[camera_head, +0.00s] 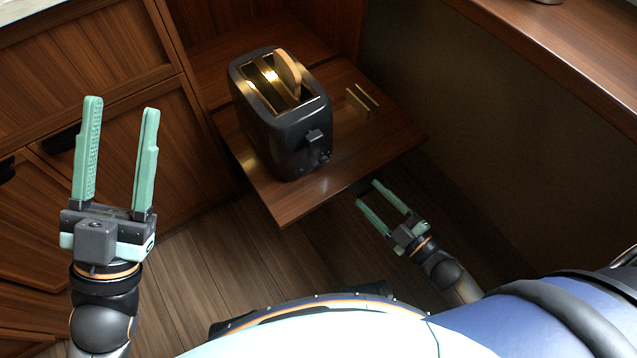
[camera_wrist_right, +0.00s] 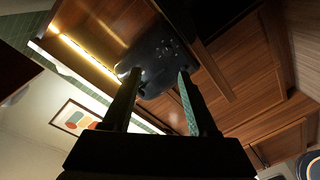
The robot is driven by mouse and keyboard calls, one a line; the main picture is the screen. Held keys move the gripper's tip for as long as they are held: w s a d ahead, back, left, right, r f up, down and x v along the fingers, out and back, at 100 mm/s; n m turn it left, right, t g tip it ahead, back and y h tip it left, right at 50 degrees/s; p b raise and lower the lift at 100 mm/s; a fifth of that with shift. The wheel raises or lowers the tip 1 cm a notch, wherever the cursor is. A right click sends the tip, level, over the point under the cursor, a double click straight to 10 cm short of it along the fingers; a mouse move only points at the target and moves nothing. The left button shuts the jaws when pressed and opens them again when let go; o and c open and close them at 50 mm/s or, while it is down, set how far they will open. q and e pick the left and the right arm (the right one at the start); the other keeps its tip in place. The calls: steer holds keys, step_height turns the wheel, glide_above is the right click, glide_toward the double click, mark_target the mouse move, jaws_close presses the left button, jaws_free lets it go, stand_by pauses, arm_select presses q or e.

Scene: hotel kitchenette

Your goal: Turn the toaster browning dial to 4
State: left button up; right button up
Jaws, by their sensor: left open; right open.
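A black toaster (camera_head: 262,122) stands on a wooden pull-out shelf (camera_head: 290,205) in the head view. A slice of bread (camera_head: 289,72) sticks up from one of its glowing slots. Its lever (camera_head: 315,138) is on the end facing me, with a small dial (camera_head: 324,157) low beside it; the dial's setting is too small to read. My right gripper (camera_head: 368,193) is open and empty, apart from the toaster, right of its dial end and near the shelf's front edge. The toaster (camera_wrist_right: 160,66) shows beyond its fingers in the right wrist view. My left gripper (camera_head: 122,105) is open and empty, far left.
A small light-coloured slotted piece (camera_head: 362,102) is on the shelf right of the toaster. Wooden cabinets (camera_head: 90,55) with dark handles stand at the left. A wooden counter (camera_head: 560,50) runs along the upper right. The floor (camera_head: 215,265) in front of the shelf is clear.

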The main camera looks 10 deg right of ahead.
mark_target(325, 162)
arm_select(q)
steer(key=f+b, duration=0.1)
steer(key=b, duration=0.1)
steer(key=s+f+m+h+b, duration=0.1)
steer(key=f, duration=0.1)
steer(key=shift+s+m+b, duration=0.1)
steer(key=shift+m+b, duration=0.2)
steer(key=shift+b, duration=0.05)
arm_select(e)
steer(key=shift+n+y, duration=0.3)
steer(key=shift+n, duration=0.1)
steer(key=x, duration=0.4)
steer(key=f+x, duration=0.1)
steer(key=x, duration=0.7)
steer(key=shift+w+a+f, duration=0.15)
steer(key=shift+a+f, duration=0.15)
steer(key=shift+a, duration=0.25)
jaws_close()
